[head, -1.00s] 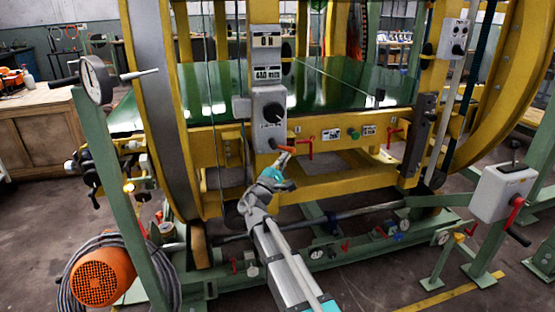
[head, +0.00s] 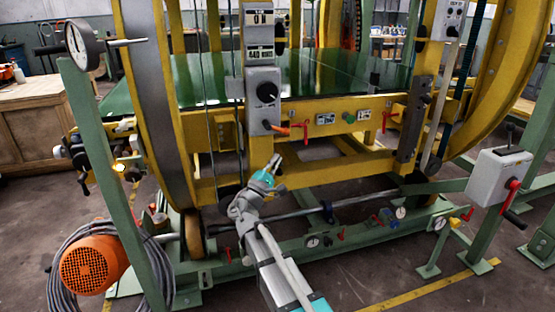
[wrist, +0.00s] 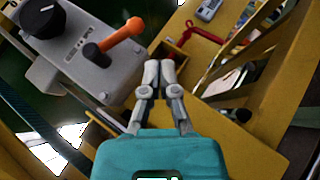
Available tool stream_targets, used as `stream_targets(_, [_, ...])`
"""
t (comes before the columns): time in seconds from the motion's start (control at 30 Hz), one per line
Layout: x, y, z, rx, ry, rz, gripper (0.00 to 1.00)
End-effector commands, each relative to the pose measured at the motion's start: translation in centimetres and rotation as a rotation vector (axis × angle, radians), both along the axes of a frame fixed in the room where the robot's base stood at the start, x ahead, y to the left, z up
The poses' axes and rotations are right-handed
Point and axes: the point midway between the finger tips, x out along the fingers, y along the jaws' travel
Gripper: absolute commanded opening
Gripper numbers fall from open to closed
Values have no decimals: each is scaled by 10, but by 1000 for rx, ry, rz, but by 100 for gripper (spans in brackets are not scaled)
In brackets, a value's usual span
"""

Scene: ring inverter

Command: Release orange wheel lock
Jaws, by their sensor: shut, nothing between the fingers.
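An orange-ended lever (head: 280,129) sticks out to the right from the lower part of a grey control box (head: 264,98) on the yellow frame. It also shows in the wrist view (wrist: 124,37), with a dark knob-like part at its left end. My gripper (head: 275,162) is below the lever in the head view, apart from it. In the wrist view its two fingers (wrist: 159,66) are together, with nothing between them, to the lower right of the lever. I cannot tell the depth gap between fingertips and lever.
A black dial (head: 267,92) is on the same box. Red handles (head: 300,130) sit on the yellow beam to the right. An orange motor (head: 94,264) with coiled cable stands at lower left. A grey box with a red-handled crank (head: 499,178) is at right.

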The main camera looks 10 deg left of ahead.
Motion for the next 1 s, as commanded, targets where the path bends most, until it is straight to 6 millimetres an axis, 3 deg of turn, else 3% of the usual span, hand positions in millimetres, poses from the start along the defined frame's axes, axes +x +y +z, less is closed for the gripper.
stream_targets(0.3, [-12, -1, -23, 0, 0, -5, 0])
stream_targets(1.0, [-14, -8, -28, 15, 6, -15, 0])
